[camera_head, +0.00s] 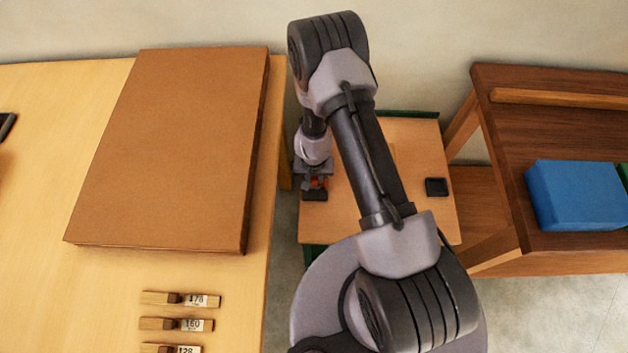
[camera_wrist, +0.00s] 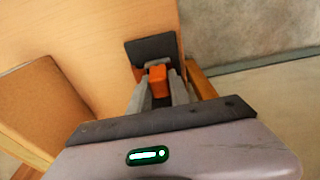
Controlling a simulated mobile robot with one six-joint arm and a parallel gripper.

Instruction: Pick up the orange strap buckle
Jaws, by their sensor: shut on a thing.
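The orange strap buckle (camera_wrist: 158,80) sits between the two grey fingers of my gripper (camera_wrist: 160,88) in the wrist view, and the fingers are shut on it. In the head view my gripper (camera_head: 316,184) is over the left part of the low wooden table, with a bit of the orange buckle (camera_head: 323,182) showing. A dark square piece (camera_wrist: 150,52) lies just beyond the buckle in the wrist view. I cannot tell whether the buckle touches the surface below.
The low table (camera_head: 420,220) holds a small black square tray (camera_head: 436,187) at right. A workbench (camera_head: 40,190) with a large brown board (camera_head: 175,145) and several labelled wooden pieces (camera_head: 180,324) stands left. A dark wooden bench (camera_head: 510,130) with a blue box (camera_head: 575,195) stands right.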

